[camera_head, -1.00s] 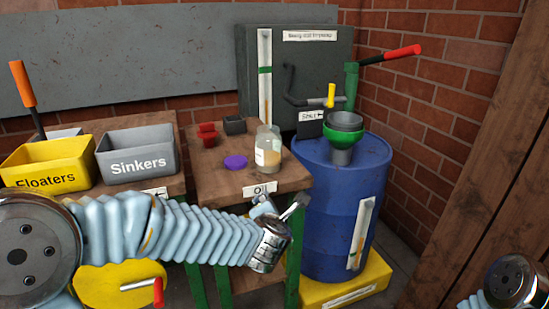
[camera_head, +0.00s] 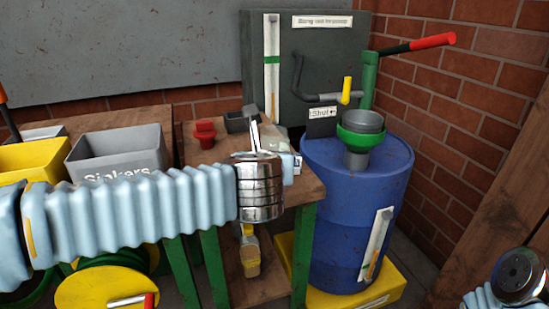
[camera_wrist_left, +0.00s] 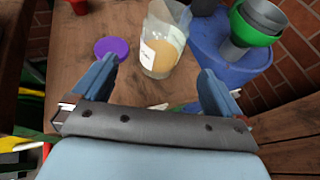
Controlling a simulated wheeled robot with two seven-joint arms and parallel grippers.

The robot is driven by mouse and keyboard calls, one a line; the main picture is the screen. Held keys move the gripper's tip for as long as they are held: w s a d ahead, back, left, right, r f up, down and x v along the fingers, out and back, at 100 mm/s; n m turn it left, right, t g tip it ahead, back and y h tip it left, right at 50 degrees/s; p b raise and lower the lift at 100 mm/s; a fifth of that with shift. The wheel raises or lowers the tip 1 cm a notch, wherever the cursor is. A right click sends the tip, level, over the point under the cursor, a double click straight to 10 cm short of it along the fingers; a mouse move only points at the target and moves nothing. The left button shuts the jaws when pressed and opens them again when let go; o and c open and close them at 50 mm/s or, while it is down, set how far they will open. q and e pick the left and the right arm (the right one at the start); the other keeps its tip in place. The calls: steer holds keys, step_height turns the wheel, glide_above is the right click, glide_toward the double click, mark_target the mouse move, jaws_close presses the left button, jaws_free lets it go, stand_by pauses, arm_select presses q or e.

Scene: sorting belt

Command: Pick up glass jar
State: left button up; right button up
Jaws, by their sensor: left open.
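The glass jar (camera_wrist_left: 163,52) is clear with a white label and tan contents. In the left wrist view it stands on the wooden table, ahead of my left gripper (camera_wrist_left: 158,70) and across the gap between its two fingers. The fingers are apart and nothing is held; I see no contact with the jar. In the head view my left gripper (camera_head: 268,143) is over the small table and hides most of the jar. A purple disc (camera_wrist_left: 111,48) lies on the table left of the jar, near the left finger.
A blue barrel (camera_head: 345,220) with a green-rimmed funnel (camera_head: 361,138) stands right of the table (camera_head: 308,185). A red object (camera_head: 205,133) and a dark small box (camera_head: 236,122) sit at the table's back. A grey Sinkers bin (camera_head: 118,150) is at left.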

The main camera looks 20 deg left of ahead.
arm_select(q)
steer(key=x, duration=1.2)
steer(key=shift+d+f, duration=0.25)
steer(key=shift+f, duration=0.15)
steer(key=shift+c, duration=0.5)
steer(key=c, duration=0.9)
steer(key=shift+r, duration=0.1)
steer(key=shift+c, duration=1.1)
steer(key=shift+r, duration=0.1)
